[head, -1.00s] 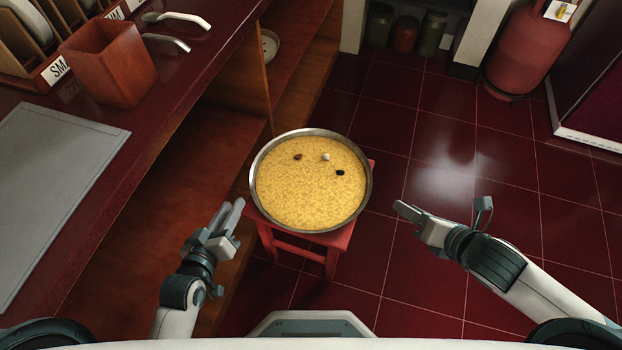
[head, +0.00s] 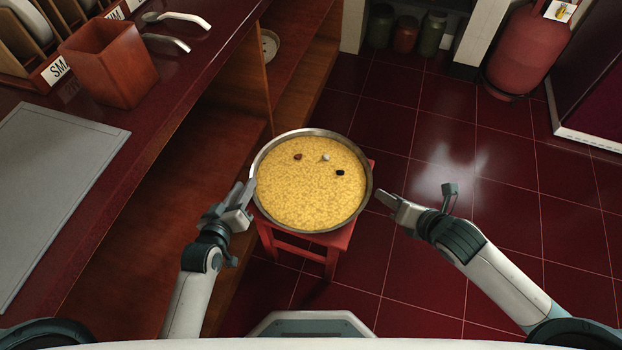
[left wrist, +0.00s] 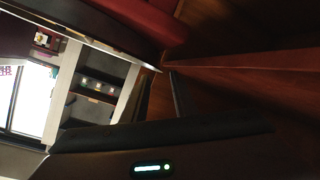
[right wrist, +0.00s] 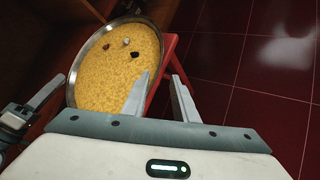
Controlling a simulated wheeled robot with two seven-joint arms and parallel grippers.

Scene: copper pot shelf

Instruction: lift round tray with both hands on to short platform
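The round tray (head: 311,230), silver-rimmed and filled with yellow grain, sits level on a red stool (head: 338,243). Three small dark or pale pieces lie on the grain. The tray also shows in the right wrist view (right wrist: 73,75). My left gripper (head: 248,188) is at the tray's left rim, fingers apart; whether it touches is unclear. In the left wrist view its fingers (left wrist: 160,95) show a gap. My right gripper (head: 382,197) is just off the right rim, open and empty; its fingers (right wrist: 161,85) are apart. I cannot tell which surface is the short platform.
A dark red counter (head: 190,70) with an orange bin (head: 108,65) and a grey board (head: 60,190) stands on the left, above wooden shelves (head: 190,180). A red gas cylinder (head: 530,55) and jars (head: 405,33) stand at the back. The tiled floor (head: 560,220) on the right is clear.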

